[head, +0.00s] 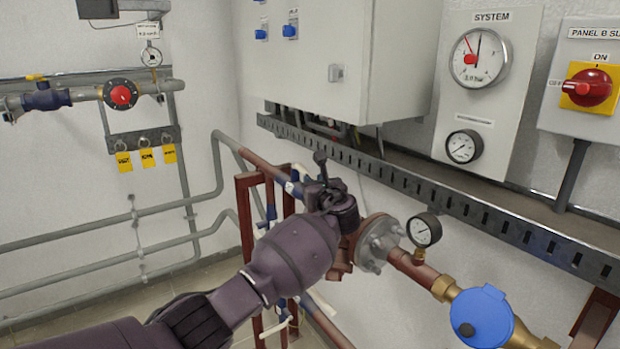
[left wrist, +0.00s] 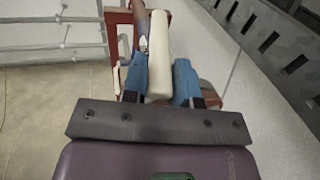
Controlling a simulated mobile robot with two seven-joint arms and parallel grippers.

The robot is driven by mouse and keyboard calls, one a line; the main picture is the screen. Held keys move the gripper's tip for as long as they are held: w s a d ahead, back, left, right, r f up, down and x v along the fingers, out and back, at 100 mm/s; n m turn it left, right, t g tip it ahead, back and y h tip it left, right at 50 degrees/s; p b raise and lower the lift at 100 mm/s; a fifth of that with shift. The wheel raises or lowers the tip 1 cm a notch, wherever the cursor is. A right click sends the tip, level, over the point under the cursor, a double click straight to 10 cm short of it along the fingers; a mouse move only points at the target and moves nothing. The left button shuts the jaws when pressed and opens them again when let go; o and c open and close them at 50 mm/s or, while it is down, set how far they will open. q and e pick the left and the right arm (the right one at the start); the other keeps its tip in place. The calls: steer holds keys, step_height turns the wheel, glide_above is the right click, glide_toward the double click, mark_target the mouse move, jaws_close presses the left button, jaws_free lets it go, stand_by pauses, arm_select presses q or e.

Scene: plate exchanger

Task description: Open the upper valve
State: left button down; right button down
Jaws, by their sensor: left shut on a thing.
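My left gripper (left wrist: 160,82) has its two blue-padded fingers on either side of a cream lever handle (left wrist: 156,42) in the left wrist view. It is shut on this handle. In the head view my left arm reaches in from the lower left, and its dark purple wrist hides the fingers and most of the valve. A small cream piece (head: 301,171) shows just above the wrist, beside a brownish-red pipe (head: 265,172). I cannot tell how far the lever is turned. My right gripper is not in view.
A flanged pipe with a small gauge (head: 424,230) and a blue round cap (head: 482,316) stands right of my wrist. A slotted metal rail (head: 400,180) runs along the wall above. A red frame (head: 246,215) stands behind my wrist. Grey pipes (head: 110,222) line the left wall.

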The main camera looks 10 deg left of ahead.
arm_select(q)
steer(key=shift+d, duration=0.1)
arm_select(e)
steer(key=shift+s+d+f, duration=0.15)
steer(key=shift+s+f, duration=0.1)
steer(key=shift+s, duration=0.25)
arm_select(q)
steer(key=c, duration=1.2)
jaws_free()
steer(key=shift+c, duration=0.2)
steer(key=o, duration=0.3)
steer(key=shift+o, duration=0.2)
steer(key=shift+s+d, duration=0.3)
steer(key=shift+s, duration=0.15)
steer(key=p+v, duration=0.1)
steer(key=v, duration=0.8)
steer(key=shift+s+d+p, duration=0.2)
steer(key=shift+s+p, duration=0.05)
steer(key=shift+p, duration=0.05)
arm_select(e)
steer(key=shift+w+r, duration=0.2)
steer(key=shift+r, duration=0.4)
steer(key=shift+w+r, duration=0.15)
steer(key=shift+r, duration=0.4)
